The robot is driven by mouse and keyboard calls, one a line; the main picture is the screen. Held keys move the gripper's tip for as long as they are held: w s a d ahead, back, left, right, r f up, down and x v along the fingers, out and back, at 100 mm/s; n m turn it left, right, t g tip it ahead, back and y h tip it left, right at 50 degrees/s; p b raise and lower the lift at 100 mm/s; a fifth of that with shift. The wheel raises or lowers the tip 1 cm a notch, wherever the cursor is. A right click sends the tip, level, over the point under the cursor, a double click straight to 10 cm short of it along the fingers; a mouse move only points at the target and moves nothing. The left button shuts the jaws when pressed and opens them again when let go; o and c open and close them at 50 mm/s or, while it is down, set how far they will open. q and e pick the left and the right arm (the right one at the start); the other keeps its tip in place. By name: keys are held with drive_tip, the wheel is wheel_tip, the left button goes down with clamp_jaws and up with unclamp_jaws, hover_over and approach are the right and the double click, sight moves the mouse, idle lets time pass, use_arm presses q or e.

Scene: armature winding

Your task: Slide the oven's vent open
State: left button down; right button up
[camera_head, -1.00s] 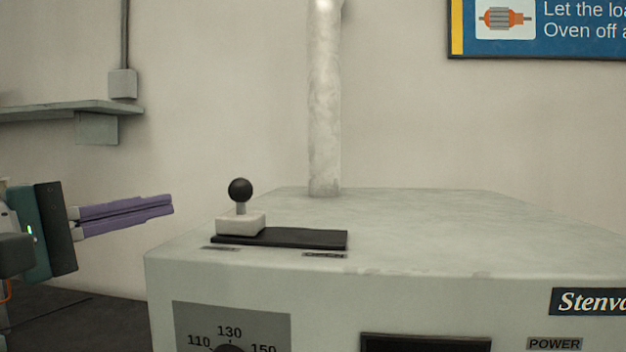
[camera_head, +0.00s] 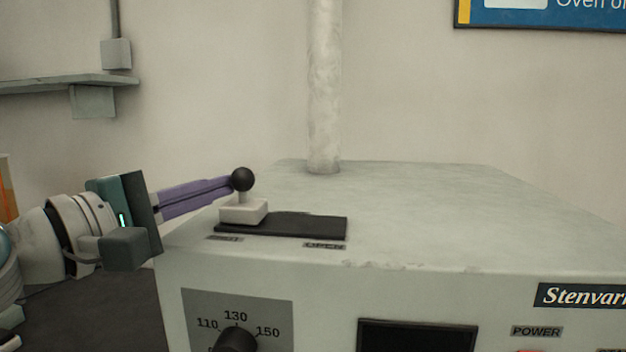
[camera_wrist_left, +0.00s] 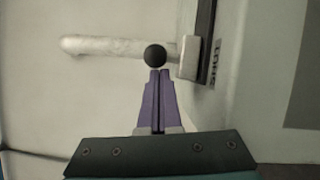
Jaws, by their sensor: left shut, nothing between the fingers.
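The oven (camera_head: 420,235) is a pale grey box. Its vent slider is a white block (camera_head: 243,211) with a short stem and a black ball knob (camera_head: 242,179), at the left end of a dark track (camera_head: 310,226) on the oven's top. My left gripper (camera_head: 230,184) is shut and empty, its purple fingertips at the left side of the knob. In the left wrist view the fingertips (camera_wrist_left: 160,72) lie just below the knob (camera_wrist_left: 155,55); I cannot tell if they touch it. The block (camera_wrist_left: 189,57) shows to their right. My right gripper is not in view.
A pale vertical pipe (camera_head: 324,90) rises from the back of the oven top. A temperature dial (camera_head: 236,340) and a dark window (camera_head: 418,336) are on the front. A wall shelf (camera_head: 70,83) is at the left. The oven top right of the track is clear.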

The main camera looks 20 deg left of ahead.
use_arm(q)
drive_tip(key=d+p, duration=0.1)
drive_tip(key=d, duration=0.1)
drive_tip(key=w+d+p, duration=0.1)
drive_tip(key=d, duration=0.4)
drive_tip(key=shift+w+d+r+p, duration=0.2)
drive_tip(key=shift+w+d+p, duration=0.15)
drive_tip(key=shift+w+p, duration=0.05)
drive_tip(key=shift+w+d+f, duration=0.1)
drive_tip(key=shift+d, duration=0.4)
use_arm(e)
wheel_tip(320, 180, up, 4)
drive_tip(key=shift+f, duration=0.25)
use_arm(q)
drive_tip(key=shift+s+f, duration=0.1)
drive_tip(key=shift+s, duration=0.2)
drive_tip(key=b+v, duration=0.2)
drive_tip(key=v, duration=0.7)
drive_tip(key=shift+a, duration=0.2)
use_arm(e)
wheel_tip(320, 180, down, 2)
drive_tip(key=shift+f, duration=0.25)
use_arm(q)
drive_tip(key=shift+s, duration=0.15)
